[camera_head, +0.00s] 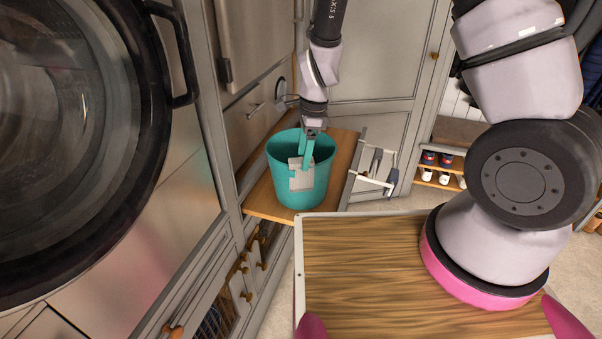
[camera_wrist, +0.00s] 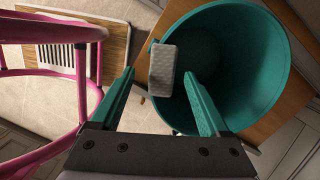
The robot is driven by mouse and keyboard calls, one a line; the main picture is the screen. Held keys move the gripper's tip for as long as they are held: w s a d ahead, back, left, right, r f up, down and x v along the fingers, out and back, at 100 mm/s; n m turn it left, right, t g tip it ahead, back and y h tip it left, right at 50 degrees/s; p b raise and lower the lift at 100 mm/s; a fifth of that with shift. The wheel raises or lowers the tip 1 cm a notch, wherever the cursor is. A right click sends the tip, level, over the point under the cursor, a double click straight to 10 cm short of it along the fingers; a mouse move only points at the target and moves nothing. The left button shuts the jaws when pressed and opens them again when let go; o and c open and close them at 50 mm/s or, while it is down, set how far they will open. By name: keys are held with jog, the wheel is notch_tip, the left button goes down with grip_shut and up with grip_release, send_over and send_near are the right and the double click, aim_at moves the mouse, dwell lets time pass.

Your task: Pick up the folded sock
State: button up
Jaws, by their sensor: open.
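The folded sock (camera_head: 298,183) is a small pale grey, flat bundle at the near side of the teal bucket (camera_head: 277,163). In the wrist view the sock (camera_wrist: 163,56) overlaps the rim of the bucket (camera_wrist: 235,50); I cannot tell whether it touches it. My gripper (camera_head: 306,160) points down over the bucket with its teal fingers apart. In the wrist view my gripper (camera_wrist: 160,75) has one finger on each side of the sock, with gaps showing. The fingers partly cover the sock in the head view.
The bucket stands on a wooden shelf board (camera_head: 262,204) between cabinets. A round glass-doored appliance (camera_head: 60,130) fills the left. A white rack (camera_head: 374,170) is right of the bucket. Shoes (camera_head: 440,170) sit on a low shelf farther right. Carpeted floor shows between them.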

aim_at(301, 174)
jog(key=f, duration=0.5)
jog(key=shift+w+a, duration=0.2)
jog(key=shift+a, duration=0.15)
grip_shut()
